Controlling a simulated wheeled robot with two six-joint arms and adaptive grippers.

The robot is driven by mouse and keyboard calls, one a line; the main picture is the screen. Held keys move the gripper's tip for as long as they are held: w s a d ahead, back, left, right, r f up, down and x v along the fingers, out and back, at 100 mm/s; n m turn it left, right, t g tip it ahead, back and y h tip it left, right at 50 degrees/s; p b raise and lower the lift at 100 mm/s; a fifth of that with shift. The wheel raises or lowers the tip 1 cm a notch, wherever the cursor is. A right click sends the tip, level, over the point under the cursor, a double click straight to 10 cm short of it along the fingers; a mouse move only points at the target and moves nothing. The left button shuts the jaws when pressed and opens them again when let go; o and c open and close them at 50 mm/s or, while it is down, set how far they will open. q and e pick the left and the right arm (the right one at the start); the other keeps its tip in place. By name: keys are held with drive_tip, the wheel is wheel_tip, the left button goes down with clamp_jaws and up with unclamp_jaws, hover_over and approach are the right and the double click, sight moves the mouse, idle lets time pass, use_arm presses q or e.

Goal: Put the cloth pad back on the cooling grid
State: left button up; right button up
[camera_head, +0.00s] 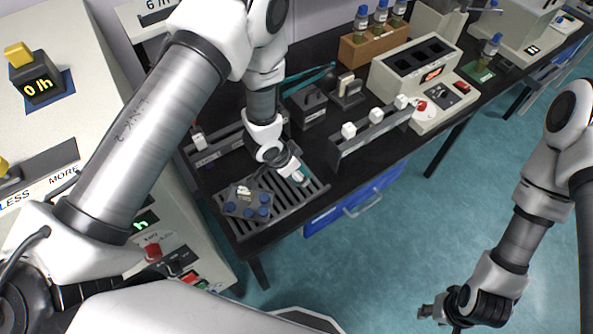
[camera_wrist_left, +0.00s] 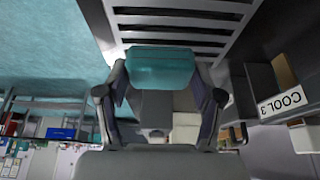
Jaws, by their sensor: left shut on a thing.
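The cloth pad (camera_wrist_left: 162,68) is teal and sits between the fingertips of my left gripper (camera_wrist_left: 160,82) in the left wrist view. In the head view my left gripper (camera_head: 298,176) is shut on it over the right part of the cooling grid; only a sliver of teal shows there. The cooling grid (camera_head: 293,208) is a dark slatted rack on the black bench, and its slats also show beyond the pad in the left wrist view (camera_wrist_left: 180,20). Whether pad and slats touch cannot be told. My right gripper (camera_head: 430,312) hangs over the floor, away from the bench; its jaw opening is unclear.
A grey plate with blue knobs (camera_head: 237,208) lies on the grid's left part. Grey racks with white blocks (camera_head: 372,130) stand behind and right of the grid. A block labelled COOL 3 (camera_wrist_left: 282,101) is close by in the wrist view. A blue drawer (camera_head: 352,205) is under the bench.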

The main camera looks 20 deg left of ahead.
use_arm(q)
drive_tip(key=w, duration=0.1)
drive_tip(key=w+f, duration=0.1)
drive_tip(key=w, duration=0.1)
drive_tip(key=shift+w+a+f, duration=0.1)
drive_tip(key=shift+w+f, duration=0.05)
drive_tip(key=shift+f, duration=0.1)
drive_tip(key=f+b, duration=0.1)
drive_tip(key=s+f+b, duration=0.1)
drive_tip(key=b, duration=0.1)
drive_tip(key=shift+a+f, duration=0.2)
drive_tip(key=shift+f, duration=0.05)
drive_tip(key=shift+s, duration=0.15)
drive_tip(key=shift+r, duration=0.15)
drive_tip(key=shift+w, duration=0.3)
drive_tip(key=o, duration=1.1)
drive_tip(key=shift+w, duration=0.1)
drive_tip(key=shift+s, duration=0.2)
drive_tip(key=shift+a+r, duration=0.1)
drive_tip(key=shift+r, duration=0.15)
drive_tip(key=b+v, duration=0.1)
drive_tip(key=v, duration=1)
drive_tip(key=shift+r+b, duration=0.2)
drive_tip(key=shift+b, duration=0.15)
use_arm(e)
wheel_tip(320, 180, down, 4)
drive_tip(key=shift+w+a+f, duration=0.15)
drive_tip(key=shift+f, duration=0.05)
